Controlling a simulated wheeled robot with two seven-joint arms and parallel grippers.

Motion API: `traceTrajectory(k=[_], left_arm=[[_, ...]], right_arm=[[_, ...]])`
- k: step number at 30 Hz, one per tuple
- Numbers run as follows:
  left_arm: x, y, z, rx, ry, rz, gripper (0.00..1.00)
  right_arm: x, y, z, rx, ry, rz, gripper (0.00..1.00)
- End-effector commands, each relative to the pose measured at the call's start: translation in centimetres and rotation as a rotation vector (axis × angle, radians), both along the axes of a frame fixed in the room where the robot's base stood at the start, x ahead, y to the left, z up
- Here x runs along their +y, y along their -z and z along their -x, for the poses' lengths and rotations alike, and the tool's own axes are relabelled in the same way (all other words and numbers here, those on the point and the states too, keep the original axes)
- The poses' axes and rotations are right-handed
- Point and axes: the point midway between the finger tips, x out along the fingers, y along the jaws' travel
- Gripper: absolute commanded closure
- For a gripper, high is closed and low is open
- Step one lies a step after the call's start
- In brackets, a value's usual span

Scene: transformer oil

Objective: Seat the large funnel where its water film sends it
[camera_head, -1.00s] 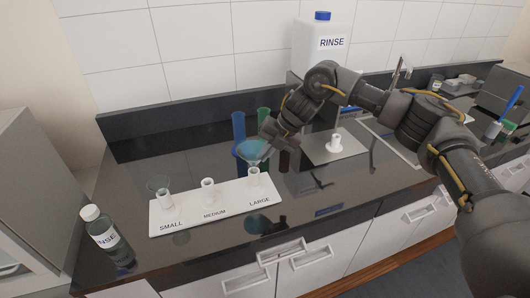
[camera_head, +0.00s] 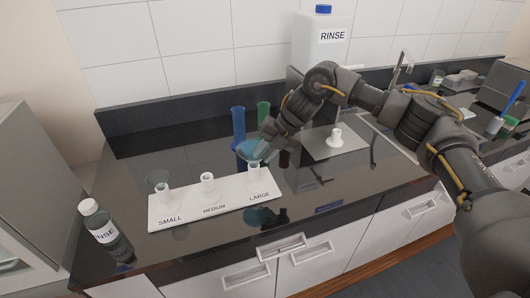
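The large funnel (camera_head: 254,149), a clear bluish cone, is at the LARGE socket of the white labelled rack, with its lower end at the white holder (camera_head: 254,172). My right gripper (camera_head: 268,143) is at the funnel's rim on the right side. The fingertips are too small and dark to tell whether they are shut on it. The rack (camera_head: 230,200) reads SMALL, MEDIUM and LARGE. A small clear funnel (camera_head: 158,178) stands in the SMALL socket. The MEDIUM holder (camera_head: 208,181) is empty. Any water film is too small to see. My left gripper is not in view.
Blue (camera_head: 238,122) and green (camera_head: 263,112) cylinders stand behind the funnel. A rinse bottle (camera_head: 103,232) stands at the left front, a large RINSE jug (camera_head: 321,45) at the back. A white holder (camera_head: 335,138) stands on a grey mat (camera_head: 318,150) at right.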

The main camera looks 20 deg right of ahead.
Motion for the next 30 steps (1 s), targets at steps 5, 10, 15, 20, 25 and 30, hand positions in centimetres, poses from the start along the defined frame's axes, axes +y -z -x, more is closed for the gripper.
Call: traceTrajectory(k=[5,10,15,20,25,30], left_arm=[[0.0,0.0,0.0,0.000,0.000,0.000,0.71],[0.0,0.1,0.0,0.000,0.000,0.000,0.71],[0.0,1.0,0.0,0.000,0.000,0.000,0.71],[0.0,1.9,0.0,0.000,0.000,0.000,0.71],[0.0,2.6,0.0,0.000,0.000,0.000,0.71],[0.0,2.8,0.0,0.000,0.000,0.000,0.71]], right_arm=[[0.0,0.0,0.0,0.000,0.000,0.000,0.72],[-0.1,-0.2,0.0,-0.001,0.001,0.000,0.72],[-1.2,-1.9,0.3,-0.005,0.000,0.000,0.72],[-2.8,-4.7,0.9,-0.004,0.001,-0.001,0.72],[-4.3,-7.3,1.4,-0.003,0.001,0.000,0.72],[-5.1,-8.8,1.7,-0.001,0.000,0.000,0.72]])
